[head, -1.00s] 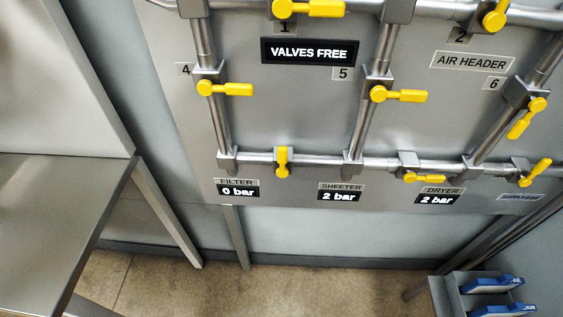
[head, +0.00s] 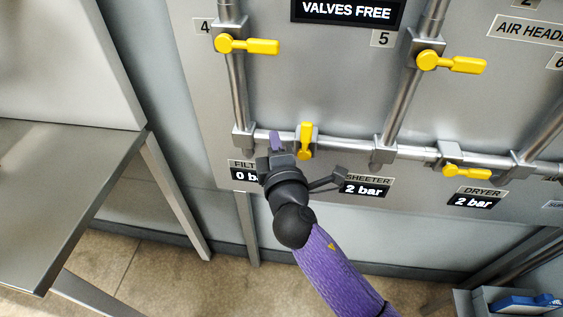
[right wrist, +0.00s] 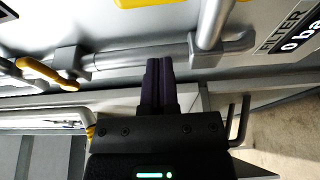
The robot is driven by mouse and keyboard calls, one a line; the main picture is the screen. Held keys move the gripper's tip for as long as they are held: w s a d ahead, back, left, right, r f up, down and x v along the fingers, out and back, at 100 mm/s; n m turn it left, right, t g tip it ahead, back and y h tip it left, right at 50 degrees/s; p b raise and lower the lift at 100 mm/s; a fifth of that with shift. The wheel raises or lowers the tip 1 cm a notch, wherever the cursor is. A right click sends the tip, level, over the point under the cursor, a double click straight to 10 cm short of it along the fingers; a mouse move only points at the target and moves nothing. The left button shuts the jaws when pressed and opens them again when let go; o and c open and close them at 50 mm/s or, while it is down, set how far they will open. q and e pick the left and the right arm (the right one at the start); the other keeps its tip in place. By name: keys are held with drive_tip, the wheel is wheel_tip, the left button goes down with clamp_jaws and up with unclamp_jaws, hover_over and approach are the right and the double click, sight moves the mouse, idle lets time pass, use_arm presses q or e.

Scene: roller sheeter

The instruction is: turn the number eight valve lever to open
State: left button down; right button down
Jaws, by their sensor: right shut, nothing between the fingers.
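No number eight is readable near the bottom-row levers, so I cannot tell which lever bears it. Another yellow lever (head: 466,172) lies roughly along the pipe above the DRYER display. My right gripper (head: 276,138) is shut and empty at the bottom pipe, just left of the first lever and apart from it. In the right wrist view its purple fingers (right wrist: 159,85) are together in front of the pipe; a yellow lever (right wrist: 47,73) is at the left. My left gripper is not in view.
Levers by label 4 (head: 246,45) and label 5 (head: 450,62) stick out above. The displays read SHEETER 2 bar (head: 365,189) and DRYER 2 bar (head: 474,200); FILTER is partly hidden by my arm. A steel table (head: 60,190) stands at the left.

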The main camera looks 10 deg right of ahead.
sight(305, 141)
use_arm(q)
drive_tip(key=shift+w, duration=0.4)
use_arm(e)
drive_tip(key=d, duration=0.2)
drive_tip(key=w+d, duration=0.1)
drive_tip(key=shift+w+d, duration=0.15)
drive_tip(key=shift+d, duration=0.2)
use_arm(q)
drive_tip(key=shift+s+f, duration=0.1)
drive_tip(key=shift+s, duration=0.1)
use_arm(e)
drive_tip(key=shift+d, duration=0.1)
